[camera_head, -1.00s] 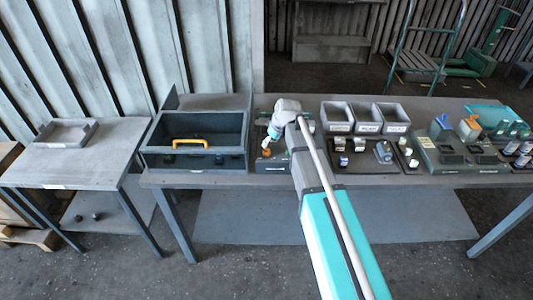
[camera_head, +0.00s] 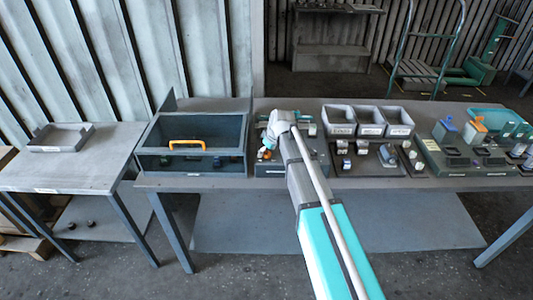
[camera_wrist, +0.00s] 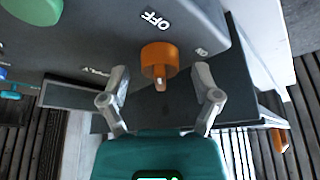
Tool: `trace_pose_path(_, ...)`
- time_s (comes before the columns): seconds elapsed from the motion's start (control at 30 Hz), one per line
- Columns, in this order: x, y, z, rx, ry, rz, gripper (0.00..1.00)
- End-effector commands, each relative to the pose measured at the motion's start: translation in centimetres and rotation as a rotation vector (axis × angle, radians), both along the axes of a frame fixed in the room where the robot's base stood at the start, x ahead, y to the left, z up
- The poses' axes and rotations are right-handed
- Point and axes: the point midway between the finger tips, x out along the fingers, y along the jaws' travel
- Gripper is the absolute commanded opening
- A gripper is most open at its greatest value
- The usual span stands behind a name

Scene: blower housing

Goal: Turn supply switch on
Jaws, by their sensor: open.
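The supply switch is an orange rotary knob (camera_wrist: 160,60) on a dark grey panel (camera_wrist: 90,35) in the wrist view. A lighter orange pointer on it faces toward my gripper. White lettering reading OFF is beside the knob; a small label on its other side is too small to read. My gripper (camera_wrist: 161,76) is open, with one finger on each side of the knob and visible gaps between. In the head view my gripper (camera_head: 265,151) is over the panel box (camera_head: 285,170), and my arm hides part of that box.
A green round button (camera_wrist: 35,8) is at the wrist view's upper left. In the head view, a dark bin with an orange handle (camera_head: 187,144) stands left of the panel. Grey trays (camera_head: 370,131) and small parts are on its right. A side table (camera_head: 85,172) stands at far left.

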Motion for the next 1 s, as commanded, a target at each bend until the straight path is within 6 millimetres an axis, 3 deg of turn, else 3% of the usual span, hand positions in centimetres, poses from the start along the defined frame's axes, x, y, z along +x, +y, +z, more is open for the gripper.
trace_pose_path(0.27,0.00,0.03,-0.01,0.000,0.000,0.000,0.81)
trace_pose_path(0.3,0.00,0.03,-0.01,0.000,0.000,0.000,0.77)
trace_pose_path(0.7,0.00,0.03,-0.01,0.000,0.000,0.000,0.03)
trace_pose_path(1.0,-0.02,0.03,-0.02,0.000,0.000,-0.021,0.00)
